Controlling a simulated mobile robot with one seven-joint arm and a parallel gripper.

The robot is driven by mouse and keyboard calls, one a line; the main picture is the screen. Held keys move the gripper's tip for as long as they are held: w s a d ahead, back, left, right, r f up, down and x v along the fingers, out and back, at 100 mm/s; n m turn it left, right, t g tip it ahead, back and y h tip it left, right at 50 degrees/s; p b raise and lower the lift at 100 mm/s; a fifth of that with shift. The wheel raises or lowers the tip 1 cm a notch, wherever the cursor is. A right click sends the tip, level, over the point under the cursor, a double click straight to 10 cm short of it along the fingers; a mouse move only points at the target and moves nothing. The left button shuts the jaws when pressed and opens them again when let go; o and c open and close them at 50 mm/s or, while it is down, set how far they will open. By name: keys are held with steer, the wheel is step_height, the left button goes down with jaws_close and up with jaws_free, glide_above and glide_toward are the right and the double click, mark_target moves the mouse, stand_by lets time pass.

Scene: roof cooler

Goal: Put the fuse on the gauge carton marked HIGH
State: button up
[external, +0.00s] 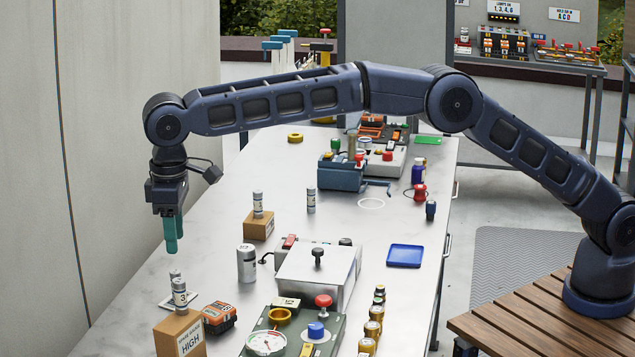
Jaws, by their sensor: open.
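The brown carton marked HIGH (180,337) stands at the front left of the table. A small grey-white cylinder (180,293) stands on top of it. The top of another cylinder (174,273) shows just behind, its lower part hidden. Similar small cylinders stand on a second brown carton (258,203) and on the bare table (311,200). I cannot tell which of these is the fuse. My gripper (171,248), with teal fingers, points down above the table's left side, over the cylinders near the HIGH carton. It is open, and I see nothing held in it.
A white card (166,303) and an orange-black device (219,317) lie near the HIGH carton. A larger grey cylinder (247,264), a silver box (312,282) and a green gauge panel (262,344) stand to the right. A blue tray (405,256) lies farther right.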

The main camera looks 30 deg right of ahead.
steer(key=w+d+r+m, duration=0.1)
steer(key=w+d+r, duration=0.65)
steer(key=d, duration=0.25)
steer(key=w+d+r+m, duration=0.1)
steer(key=w+d+r, duration=0.6)
steer(key=d, duration=0.4)
steer(key=w+d+r+m+t+y, duration=0.1)
steer(key=w+d+r+m, duration=0.15)
steer(key=d, duration=1.15)
steer(key=w+d+r+m+t, duration=0.1)
steer(key=w+d+r, duration=0.25)
steer(key=d, duration=1.05)
steer(key=s+d+m+t, duration=0.1)
steer(key=s+d, duration=0.4)
steer(key=d, duration=0.8)
steer(key=s+d+m, duration=0.1)
steer(key=s+d, duration=0.3)
steer(key=d, duration=0.8)
steer(key=s+d+f+m, duration=0.2)
steer(key=s+d+f, duration=0.4)
steer(key=s+d, duration=0.2)
steer(key=s+d+f+m+t+h, duration=0.1)
steer(key=s+d+f, duration=0.5)
steer(key=s+d, duration=0.2)
steer(key=shift+s+d+f+m+t, duration=0.2)
steer(key=shift+s+m+t, duration=0.15)
steer(key=shift+s, duration=0.9)
